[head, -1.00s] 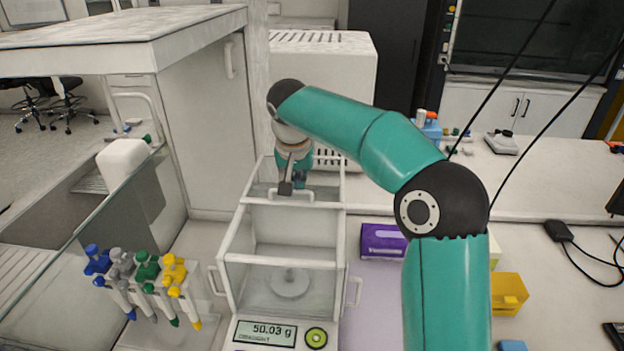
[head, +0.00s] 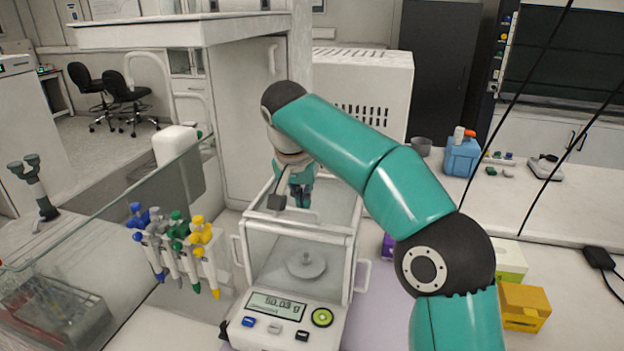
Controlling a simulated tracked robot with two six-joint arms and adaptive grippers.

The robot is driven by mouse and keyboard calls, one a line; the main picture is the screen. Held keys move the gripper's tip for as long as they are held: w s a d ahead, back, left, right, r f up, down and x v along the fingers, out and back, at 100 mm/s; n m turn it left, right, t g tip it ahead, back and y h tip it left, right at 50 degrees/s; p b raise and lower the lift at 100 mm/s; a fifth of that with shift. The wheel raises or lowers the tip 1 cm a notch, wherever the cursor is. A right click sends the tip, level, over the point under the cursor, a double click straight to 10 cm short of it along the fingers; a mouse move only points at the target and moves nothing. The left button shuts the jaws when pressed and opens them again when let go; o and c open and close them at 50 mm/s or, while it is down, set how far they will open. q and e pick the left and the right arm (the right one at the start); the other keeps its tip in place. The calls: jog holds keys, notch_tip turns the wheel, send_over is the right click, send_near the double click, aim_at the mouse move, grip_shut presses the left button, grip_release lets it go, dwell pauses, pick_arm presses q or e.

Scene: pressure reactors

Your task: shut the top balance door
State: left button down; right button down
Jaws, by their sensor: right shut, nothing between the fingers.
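The balance (head: 285,325) stands at bottom centre with a clear glass chamber; its display (head: 277,306) reads 50.03 g. A round pan (head: 306,265) shows inside, with nothing clearly on it. The top balance door (head: 318,204) is a glass panel over the chamber, its front edge now close to the chamber's front top edge. I cannot tell if a small gap is left. Contact is hard to judge. My left gripper is not in view.
A white vented box (head: 365,90) stands behind. A yellow box (head: 524,306) and a blue container (head: 461,156) are to the right.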

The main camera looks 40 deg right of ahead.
jog(key=shift+s+a+b, duration=0.3)
jog(key=shift+s+a, duration=0.35)
jog(key=shift+a+f, duration=0.1)
jog(key=shift+a, duration=0.05)
jog(key=shift+s, duration=0.1)
